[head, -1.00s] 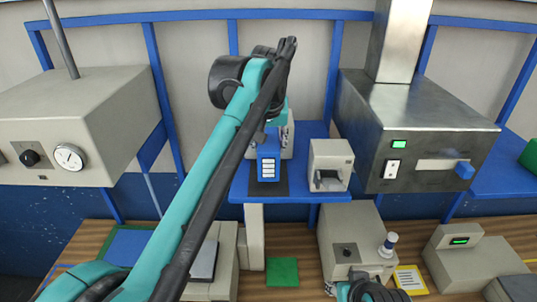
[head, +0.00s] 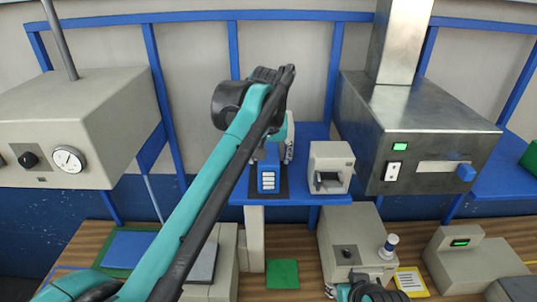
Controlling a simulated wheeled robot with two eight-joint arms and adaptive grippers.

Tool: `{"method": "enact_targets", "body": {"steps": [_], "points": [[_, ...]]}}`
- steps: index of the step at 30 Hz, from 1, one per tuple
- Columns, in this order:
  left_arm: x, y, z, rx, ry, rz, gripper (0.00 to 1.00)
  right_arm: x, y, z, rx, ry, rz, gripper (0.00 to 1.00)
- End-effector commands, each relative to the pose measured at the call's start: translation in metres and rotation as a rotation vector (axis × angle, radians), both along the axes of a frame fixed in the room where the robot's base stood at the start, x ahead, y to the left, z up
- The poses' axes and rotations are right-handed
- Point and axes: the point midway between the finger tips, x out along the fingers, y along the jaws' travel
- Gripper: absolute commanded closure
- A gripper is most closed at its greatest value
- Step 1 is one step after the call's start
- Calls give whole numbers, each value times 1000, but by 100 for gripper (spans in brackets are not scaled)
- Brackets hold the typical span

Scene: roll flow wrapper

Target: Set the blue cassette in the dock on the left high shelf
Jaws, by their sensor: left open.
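The blue cassette (head: 268,180), with a column of white label marks on its front, stands upright on a dark pad on the blue high shelf (head: 300,190). My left gripper (head: 280,149) is open at the upper part of the cassette, partly hidden behind my own teal forearm. Whether its fingers touch the cassette cannot be told. The arm also hides the cassette's top and most of any dock behind it. My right gripper (head: 358,288) is low at the bottom edge, partly cut off, and its fingers cannot be read.
A beige box with an open front (head: 331,167) stands on the shelf just right of the cassette. A steel hooded machine (head: 415,120) is further right, and a beige gauge box (head: 75,130) is at left. A green pad (head: 282,273) lies on the wooden bench below.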

Motion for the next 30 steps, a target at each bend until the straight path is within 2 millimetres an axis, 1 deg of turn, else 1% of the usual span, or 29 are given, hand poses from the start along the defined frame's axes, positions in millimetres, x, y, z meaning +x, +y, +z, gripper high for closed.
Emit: {"method": "enact_targets", "body": {"steps": [2, 5, 8, 15, 18, 21, 24, 28, 30], "points": [[0, 0, 5, 0, 0, 0, 32, 0, 0, 3, 0, 0, 0, 60], [-5, 0, 14, 0, 0, 0, 32, 0, 0, 0, 0, 0, 0, 60], [-13, 0, 32, 0, 0, 0, 32, 0, 0, -2, 0, 0, 0, 60], [-32, 0, 82, 0, 0, -1, 32, 0, 0, -3, 0, 0, 0, 60], [-39, 0, 98, 0, 0, -1, 32, 0, 0, -2, 0, 0, 0, 60], [-43, 0, 108, 0, 0, -1, 32, 0, 0, -2, 0, 0, 0, 60], [-45, 0, 113, 0, 0, 0, 32, 0, 0, -2, 0, 0, 0, 60], [-46, 1, 114, 0, 0, 0, 32, 0, 0, -2, 0, 0, 0, 60], [-48, 5, 112, -1, -3, 1, 32, 0, 0, -2, 0, 0, 0, 60]]}}
